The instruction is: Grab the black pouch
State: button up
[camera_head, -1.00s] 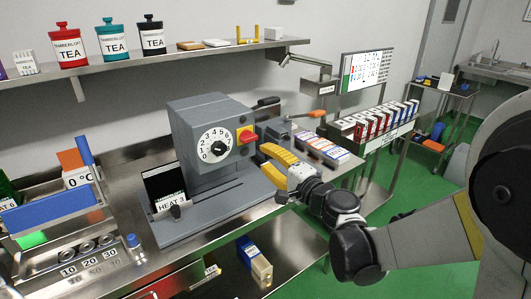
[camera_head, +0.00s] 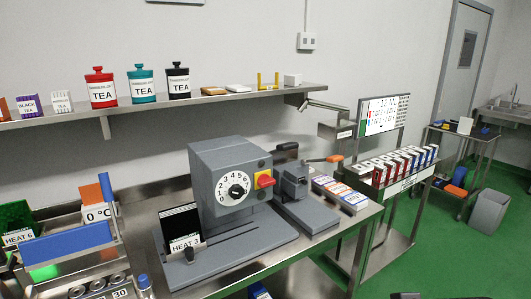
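A black pouch (camera_head: 181,224) stands upright at the left front of the grey sealing machine (camera_head: 228,190). A white label reading HEAT 3 (camera_head: 186,243) is at its lower front. The small dark knob of the machine stands just in front of the label. The machine's dial (camera_head: 235,188) faces forward, with a red and yellow switch to its right. My gripper is not in view, so its distance from the pouch and its state do not show.
A green pouch labelled HEAT 6 (camera_head: 17,235) and a blue bar (camera_head: 66,243) are at the left. A smaller grey device (camera_head: 294,187) and several boxes (camera_head: 340,193) are right of the machine. A shelf (camera_head: 215,98) with tea jars hangs above. Green floor (camera_head: 440,245) is open at the right.

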aim_at(181, 227)
jog(key=i+j, duration=0.1)
jog(key=j, duration=0.4)
jog(key=i+j, duration=0.1)
jog(key=j, duration=0.4)
jog(key=i+j, duration=0.1)
jog(key=j, duration=0.4)
jog(key=i+j, duration=0.1)
jog(key=j, duration=0.4)
jog(key=i+j, duration=0.1)
jog(key=j, duration=0.45)
jog(key=z, duration=0.05)
